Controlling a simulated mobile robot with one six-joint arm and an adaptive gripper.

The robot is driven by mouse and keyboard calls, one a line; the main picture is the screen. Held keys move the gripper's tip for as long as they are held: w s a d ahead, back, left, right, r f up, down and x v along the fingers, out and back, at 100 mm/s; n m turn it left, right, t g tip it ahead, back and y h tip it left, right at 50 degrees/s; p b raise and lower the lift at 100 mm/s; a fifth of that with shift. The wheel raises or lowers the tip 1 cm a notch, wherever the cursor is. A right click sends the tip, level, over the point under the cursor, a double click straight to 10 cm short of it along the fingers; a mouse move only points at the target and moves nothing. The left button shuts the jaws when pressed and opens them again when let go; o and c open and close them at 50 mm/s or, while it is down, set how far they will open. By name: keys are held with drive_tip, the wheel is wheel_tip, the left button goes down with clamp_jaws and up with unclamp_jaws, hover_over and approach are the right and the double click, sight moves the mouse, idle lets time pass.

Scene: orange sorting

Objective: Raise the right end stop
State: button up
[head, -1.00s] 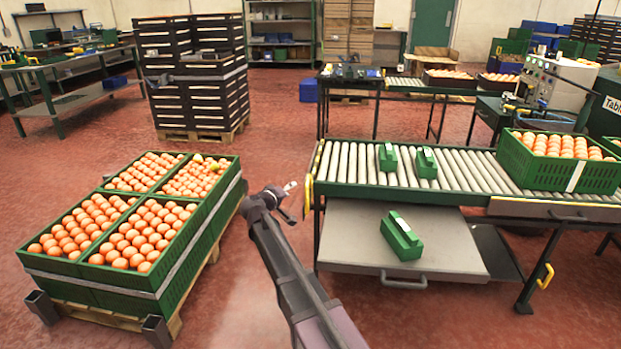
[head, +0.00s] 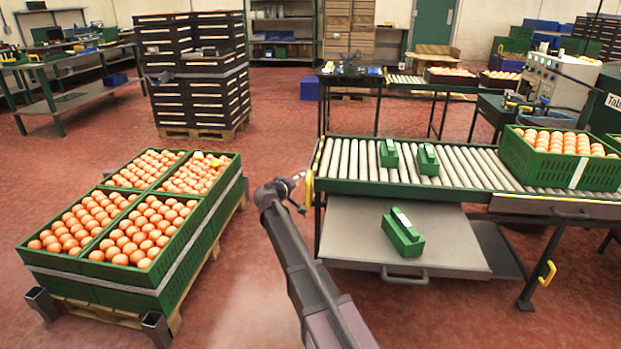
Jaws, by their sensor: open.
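A roller conveyor (head: 345,187) with a green side rail stands right of centre. At its left end is a yellow upright piece (head: 309,184), possibly an end stop; I cannot tell for sure whether it is raised or lowered. A yellow handle (head: 547,273) hangs on the conveyor's right front leg. My gripper (head: 302,192) is open and empty at the conveyor's left end. It overlaps the yellow upright piece in the picture; I cannot tell whether they touch.
Two green blocks (head: 388,153) (head: 428,159) sit on the rollers, and a green crate of oranges (head: 515,160) at the right. A green tool (head: 403,232) lies on the grey shelf (head: 350,245) below. Pallet crates of oranges (head: 180,268) stand left; red floor between is free.

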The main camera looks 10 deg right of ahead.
sight(309, 173)
drive_tip(key=b+x, duration=0.1)
drive_tip(key=x, duration=0.7)
drive_tip(key=shift+f, duration=0.1)
clamp_jaws()
